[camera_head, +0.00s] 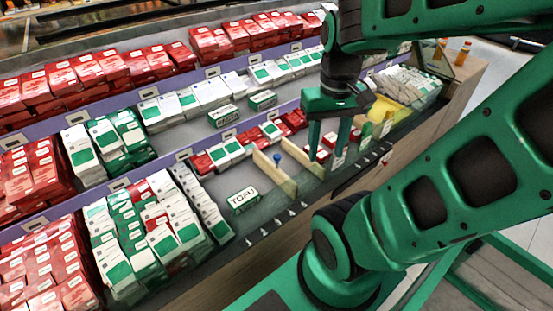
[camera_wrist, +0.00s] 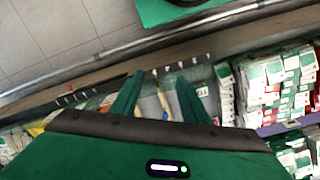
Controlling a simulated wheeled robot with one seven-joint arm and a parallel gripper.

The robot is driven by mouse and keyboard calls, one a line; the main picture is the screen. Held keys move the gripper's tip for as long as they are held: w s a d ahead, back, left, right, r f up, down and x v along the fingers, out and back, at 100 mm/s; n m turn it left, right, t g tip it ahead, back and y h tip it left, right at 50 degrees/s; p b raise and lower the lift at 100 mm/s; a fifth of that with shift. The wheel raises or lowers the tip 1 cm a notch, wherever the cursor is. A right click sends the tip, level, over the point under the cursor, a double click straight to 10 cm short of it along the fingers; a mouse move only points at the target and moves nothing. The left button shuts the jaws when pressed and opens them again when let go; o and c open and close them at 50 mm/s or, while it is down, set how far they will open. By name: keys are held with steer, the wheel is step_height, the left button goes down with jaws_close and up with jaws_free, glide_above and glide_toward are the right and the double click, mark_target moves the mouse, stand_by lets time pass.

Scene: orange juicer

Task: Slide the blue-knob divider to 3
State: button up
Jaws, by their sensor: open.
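A TOFU box (camera_head: 242,199) lies left of the blue-knob divider, with bare shelf around it. Red and white boxes (camera_head: 322,154) are close to my fingers. Stacks of green-white cartons (camera_head: 150,225) fill the left.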

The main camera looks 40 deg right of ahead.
steer(key=w+d+f+n, duration=0.2)
steer(key=w+n, duration=0.2)
steer(key=w, duration=0.3)
steer(key=w+d+f+n, duration=0.2)
steer(key=w+n, duration=0.1)
steer(key=w, duration=0.3)
steer(key=n, duration=0.7)
glide_above(277, 156)
step_height(277, 156, down, 8)
step_height(277, 156, down, 11)
steer(key=shift+w+r, duration=0.1)
steer(key=shift+r, duration=0.05)
steer(key=shift+d, duration=0.1)
jaws_close()
